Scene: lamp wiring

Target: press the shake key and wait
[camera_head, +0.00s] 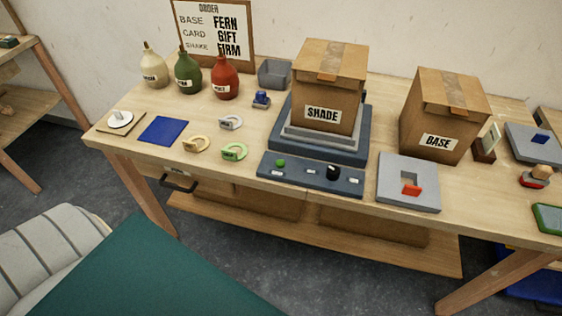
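A blue-grey control panel (310,185) lies along the front of a stepped platform (362,135) on the wooden table. The panel carries a green button (280,163) at its left and a black knob (333,172) right of its middle. Its small white labels are too small to read, so I cannot tell which control is the shake key. A closed, taped cardboard box marked SHADE (323,113) stands upright on the platform's grey top plate. An order board (213,30) at the back reads BASE FERN, CARD GIFT, SHAKE FIRM. Neither of my grippers is in view.
A taped box marked BASE (436,142) stands to the right, behind a grey plate with a red lever (411,189). Three bottles (187,74), a grey bin (274,73) and a blue pad (163,131) are on the left. A teal surface (140,275) fills the lower left foreground.

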